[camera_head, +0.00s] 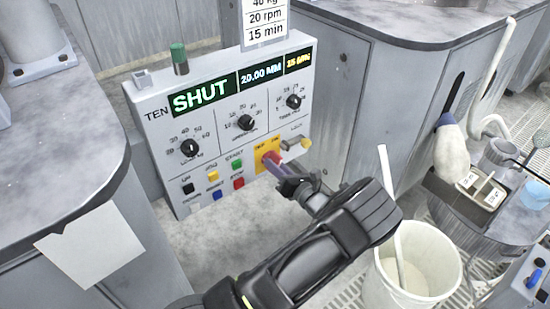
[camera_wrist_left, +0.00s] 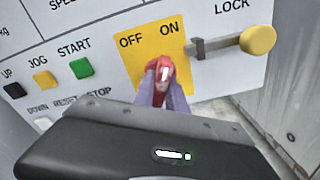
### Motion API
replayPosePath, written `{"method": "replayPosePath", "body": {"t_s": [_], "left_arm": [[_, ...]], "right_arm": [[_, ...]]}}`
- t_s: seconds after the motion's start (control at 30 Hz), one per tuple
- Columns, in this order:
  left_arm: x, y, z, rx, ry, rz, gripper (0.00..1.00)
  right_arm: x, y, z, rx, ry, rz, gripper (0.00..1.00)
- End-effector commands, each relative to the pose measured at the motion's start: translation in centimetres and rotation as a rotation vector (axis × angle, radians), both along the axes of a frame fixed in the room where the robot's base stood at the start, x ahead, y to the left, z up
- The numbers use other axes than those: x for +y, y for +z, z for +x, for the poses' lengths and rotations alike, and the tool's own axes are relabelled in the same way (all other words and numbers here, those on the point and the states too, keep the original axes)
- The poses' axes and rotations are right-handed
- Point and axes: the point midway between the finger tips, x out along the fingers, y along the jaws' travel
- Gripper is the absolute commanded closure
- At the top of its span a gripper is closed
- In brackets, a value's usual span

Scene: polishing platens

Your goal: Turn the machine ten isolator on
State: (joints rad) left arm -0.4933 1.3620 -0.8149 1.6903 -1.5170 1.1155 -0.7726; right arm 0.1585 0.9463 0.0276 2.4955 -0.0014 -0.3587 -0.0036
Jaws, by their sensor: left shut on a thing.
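The machine ten panel (camera_head: 215,120) is pale with a TEN label and a lit display reading SHUT. Its isolator is a red handle (camera_wrist_left: 162,72) on a yellow plate (camera_wrist_left: 133,62) marked OFF and ON. In the head view the yellow plate (camera_head: 262,148) is at the panel's lower right. My left gripper (camera_head: 272,162) reaches it from below right. In the left wrist view its purple fingers (camera_wrist_left: 162,92) are shut on the red handle, hiding its lower part. The handle's visible top points up between the two words; its exact setting I cannot tell.
A yellow-knobbed LOCK lever (camera_wrist_left: 257,40) sits just right of the isolator plate. START (camera_wrist_left: 81,67) and other buttons are to its left. A grey cabinet (camera_head: 365,95) closes in the panel's right side.

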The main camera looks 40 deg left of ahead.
Motion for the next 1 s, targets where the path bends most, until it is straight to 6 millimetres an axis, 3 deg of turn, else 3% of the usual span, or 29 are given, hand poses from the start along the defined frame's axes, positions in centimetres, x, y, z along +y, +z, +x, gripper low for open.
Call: {"method": "replayPosePath", "body": {"t_s": [0.1,0.4,0.97,1.0], "left_arm": [[0.0,0.2,-0.1,0.093,0.0,0.026,1.0],[0.0,0.1,-0.1,0.253,0.0,0.074,1.0],[0.0,-0.1,-0.1,0.298,0.0,0.087,1.0],[0.0,-0.1,-0.1,0.298,-0.001,0.087,0.83]], "right_arm": [[0.0,1.2,0.0,0.0,0.0,0.0,0.64],[0.0,2.2,0.0,0.0,0.0,0.0,0.64],[0.0,2.3,0.0,0.0,0.0,0.0,0.64],[0.0,2.3,0.0,0.0,0.0,0.0,0.64]]}}
